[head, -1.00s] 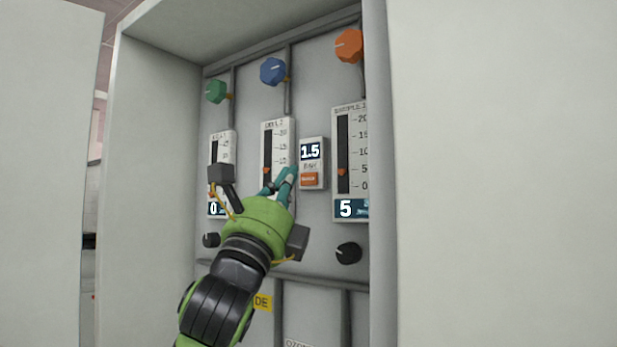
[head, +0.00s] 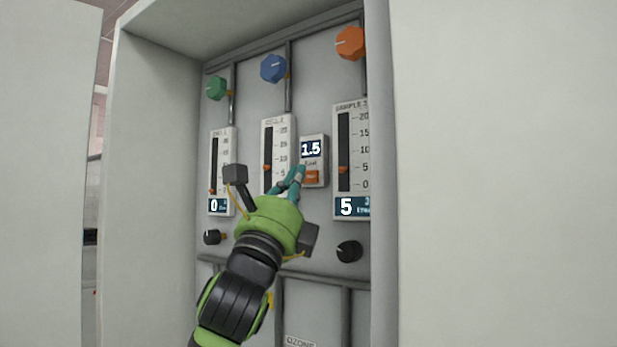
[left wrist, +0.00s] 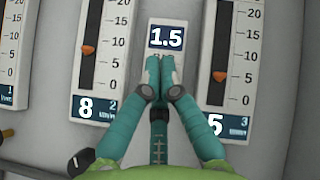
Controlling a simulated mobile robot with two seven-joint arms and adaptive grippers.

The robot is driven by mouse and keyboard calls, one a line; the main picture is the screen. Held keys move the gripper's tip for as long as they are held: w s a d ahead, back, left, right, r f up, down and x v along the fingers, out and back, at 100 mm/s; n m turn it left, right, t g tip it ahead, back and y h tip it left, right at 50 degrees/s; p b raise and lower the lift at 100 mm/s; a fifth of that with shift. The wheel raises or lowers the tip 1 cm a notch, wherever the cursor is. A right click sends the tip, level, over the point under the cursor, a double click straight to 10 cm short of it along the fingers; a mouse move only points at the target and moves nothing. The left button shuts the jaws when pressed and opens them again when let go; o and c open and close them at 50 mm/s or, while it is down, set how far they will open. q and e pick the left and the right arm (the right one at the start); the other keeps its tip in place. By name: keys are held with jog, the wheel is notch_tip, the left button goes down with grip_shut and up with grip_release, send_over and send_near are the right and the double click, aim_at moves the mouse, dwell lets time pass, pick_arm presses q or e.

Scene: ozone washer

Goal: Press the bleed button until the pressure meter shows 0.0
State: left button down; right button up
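The pressure meter (head: 312,150) is a small white panel in the recessed cabinet, and its display reads 1.5. It also shows in the left wrist view (left wrist: 168,38), reading 1.5. The orange bleed button (head: 312,176) sits below the display and is partly covered by my fingers. In the left wrist view the fingers hide it. My left gripper (head: 299,171) has its teal fingers together, with the tips at the button's left edge in the head view. In the left wrist view the closed fingertips (left wrist: 159,60) lie just below the display. I cannot tell if they touch. My right gripper is not in view.
Flow gauges stand on both sides of the meter; the right one (head: 345,207) reads 5 and the left one (head: 214,205) reads 0. Green, blue and orange knobs (head: 349,43) are above, black knobs (head: 348,251) below. Cabinet side walls (head: 160,150) bound the recess.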

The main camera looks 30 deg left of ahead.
pick_arm(q)
jog(key=shift+w, duration=0.1)
dwell(0.7)
jog(key=shift+w, duration=0.35)
jog(key=shift+w+p, duration=0.35)
jog(key=shift+p, duration=0.05)
dwell(0.6)
dwell(0.4)
jog(key=shift+s, duration=0.75)
jog(key=s, duration=0.5)
jog(key=shift+a+b, duration=0.2)
jog(key=shift+b, duration=0.1)
